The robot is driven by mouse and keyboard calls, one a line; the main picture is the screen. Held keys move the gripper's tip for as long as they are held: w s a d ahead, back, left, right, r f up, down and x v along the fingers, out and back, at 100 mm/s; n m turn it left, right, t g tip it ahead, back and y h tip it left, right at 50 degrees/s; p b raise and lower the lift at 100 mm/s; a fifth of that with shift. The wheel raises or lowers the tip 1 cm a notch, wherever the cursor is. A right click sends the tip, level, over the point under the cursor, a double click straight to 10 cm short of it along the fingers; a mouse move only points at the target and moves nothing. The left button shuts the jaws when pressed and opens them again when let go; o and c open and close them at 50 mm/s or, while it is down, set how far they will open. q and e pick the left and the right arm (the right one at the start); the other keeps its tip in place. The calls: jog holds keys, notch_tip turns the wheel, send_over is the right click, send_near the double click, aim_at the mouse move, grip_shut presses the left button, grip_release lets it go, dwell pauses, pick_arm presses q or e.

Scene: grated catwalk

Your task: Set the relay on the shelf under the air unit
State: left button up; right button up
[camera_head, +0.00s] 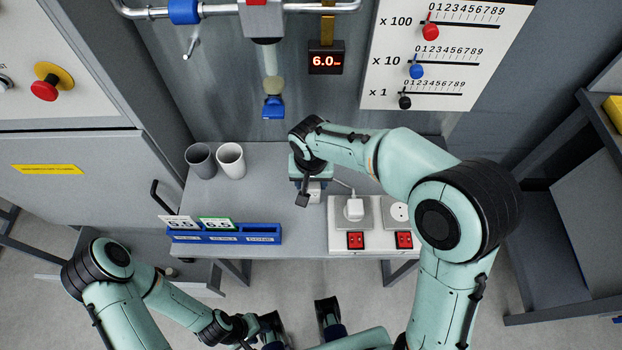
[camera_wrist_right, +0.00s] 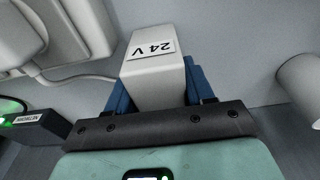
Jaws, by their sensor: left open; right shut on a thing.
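The relay appears to be the white block marked 24 V (camera_wrist_right: 153,80), between the blue fingers of my right gripper (camera_wrist_right: 155,88) in the right wrist view. In the head view my right gripper (camera_head: 308,182) is shut on it above the grey shelf (camera_head: 285,222), left of the sockets; the arm partly hides the block. I cannot tell whether it touches the shelf. The air unit (camera_head: 265,28), with a blue-tipped bowl, hangs on pipes above the back of the shelf. My left gripper (camera_head: 300,318) is open and empty in front of the shelf.
Two cups (camera_head: 231,160) stand at the back left of the shelf. A blue card tray (camera_head: 222,236) lies at its front left. A socket panel (camera_head: 372,215) with a white plug and red switches is at right. The shelf between cups and gripper is clear.

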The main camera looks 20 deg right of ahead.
jog(key=shift+f, duration=0.2)
jog(key=o, duration=1.2)
jog(key=shift+r, duration=0.1)
jog(key=shift+r, duration=0.3)
jog(key=r, duration=0.4)
jog(key=s+r+p, duration=0.1)
jog(key=r, duration=0.2)
jog(key=r+p, duration=0.1)
jog(key=r, duration=0.3)
jog(key=shift+s+a+r, duration=0.2)
jog(key=shift+a+r, duration=0.05)
jog(key=shift+r, duration=0.05)
jog(key=shift+s, duration=0.1)
